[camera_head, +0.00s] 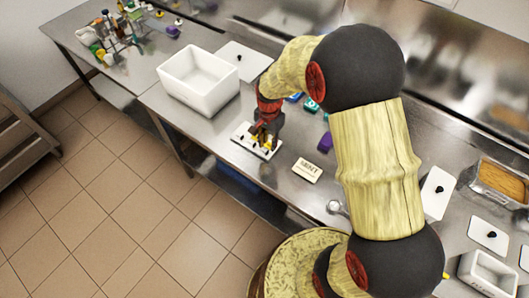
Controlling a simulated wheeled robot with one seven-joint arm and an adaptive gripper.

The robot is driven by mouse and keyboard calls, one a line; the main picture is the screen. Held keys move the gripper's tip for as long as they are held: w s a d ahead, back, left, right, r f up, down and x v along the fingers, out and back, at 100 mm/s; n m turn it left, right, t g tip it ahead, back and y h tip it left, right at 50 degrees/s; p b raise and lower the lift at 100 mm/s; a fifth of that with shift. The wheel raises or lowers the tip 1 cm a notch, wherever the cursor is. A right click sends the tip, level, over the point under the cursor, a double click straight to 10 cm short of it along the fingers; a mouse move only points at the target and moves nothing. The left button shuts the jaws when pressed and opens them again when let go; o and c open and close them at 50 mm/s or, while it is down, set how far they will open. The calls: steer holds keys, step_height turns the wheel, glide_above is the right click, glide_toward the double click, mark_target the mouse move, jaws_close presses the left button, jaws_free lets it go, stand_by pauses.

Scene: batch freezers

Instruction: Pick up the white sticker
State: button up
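A small off-white card or sticker with dark print (307,170) lies flat on the steel counter, near its front edge. My gripper (263,143) points down to the left of it, over a white plate (242,135) with small black and yellow parts on it. The gripper is apart from the printed card. Its fingertips are small and dark against the plate, so I cannot tell whether they are open, shut or touching anything.
A white bin (198,80) stands to the left of my gripper. A purple item (325,142) lies right of the gripper. Lids, a white container (487,275) and a tray of orange food (500,181) are at the right. My arm hides part of the counter.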

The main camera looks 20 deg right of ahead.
mark_target(263, 150)
step_height(263, 150, down, 5)
steer(key=shift+a+r+b, duration=0.15)
steer(key=shift+r+b, duration=0.05)
steer(key=shift+b, duration=0.15)
steer(key=shift+c, duration=0.7)
steer(key=c, duration=0.4)
jaws_close()
